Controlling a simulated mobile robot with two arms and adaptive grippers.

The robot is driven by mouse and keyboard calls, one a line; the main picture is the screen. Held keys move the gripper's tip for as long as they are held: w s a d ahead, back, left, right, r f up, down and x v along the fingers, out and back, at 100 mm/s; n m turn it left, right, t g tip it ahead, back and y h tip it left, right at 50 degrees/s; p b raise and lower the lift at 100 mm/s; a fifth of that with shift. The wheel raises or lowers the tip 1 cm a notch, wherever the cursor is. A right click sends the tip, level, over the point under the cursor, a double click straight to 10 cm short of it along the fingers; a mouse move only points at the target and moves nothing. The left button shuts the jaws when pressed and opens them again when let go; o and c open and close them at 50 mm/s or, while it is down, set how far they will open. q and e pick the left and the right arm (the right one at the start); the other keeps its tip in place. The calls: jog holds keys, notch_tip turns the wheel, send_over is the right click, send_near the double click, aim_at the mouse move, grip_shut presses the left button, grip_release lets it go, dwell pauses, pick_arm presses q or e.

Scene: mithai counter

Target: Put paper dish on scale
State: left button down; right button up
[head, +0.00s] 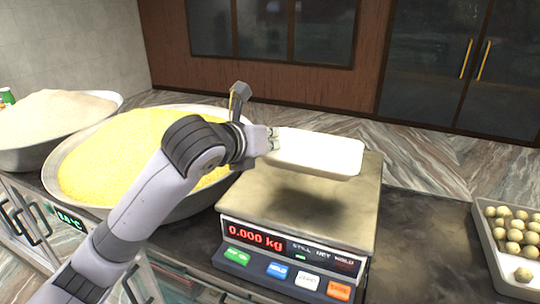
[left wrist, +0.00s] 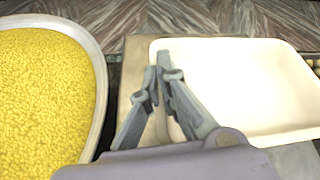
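The white paper dish (head: 318,152) is held level in the air above the scale's plate, with a dark shadow under it. My left gripper (head: 270,140) is shut on the dish's left edge. In the left wrist view the dish (left wrist: 235,85) fills the right side, and the fingers of my left gripper (left wrist: 160,85) are closed together at its near left rim. The scale (head: 290,212) stands on the counter below the dish, its plate bare and its red display reading 0.000 kg. My right gripper does not show.
A wide metal bowl of yellow grains (head: 100,165) stands left of the scale, under my left arm. A bowl of pale powder (head: 55,115) is farther left. A tray of round sweets (head: 490,250) lies at the right. Dark counter is free between scale and tray.

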aim_at(268, 176)
pick_arm(q)
jog(key=shift+s+a+f, duration=0.15)
jog(key=shift+s+f, duration=0.05)
jog(key=shift+f, duration=0.6)
jog(key=shift+f+p, duration=0.65)
jog(key=shift+f, duration=1.25)
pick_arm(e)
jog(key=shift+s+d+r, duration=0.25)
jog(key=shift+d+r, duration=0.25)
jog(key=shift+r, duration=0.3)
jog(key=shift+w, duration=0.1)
pick_arm(q)
jog(key=shift+f, duration=0.15)
jog(key=c, duration=1.8)
grip_release()
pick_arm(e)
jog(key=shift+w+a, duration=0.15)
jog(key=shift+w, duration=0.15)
pick_arm(q)
jog(key=shift+r, duration=0.2)
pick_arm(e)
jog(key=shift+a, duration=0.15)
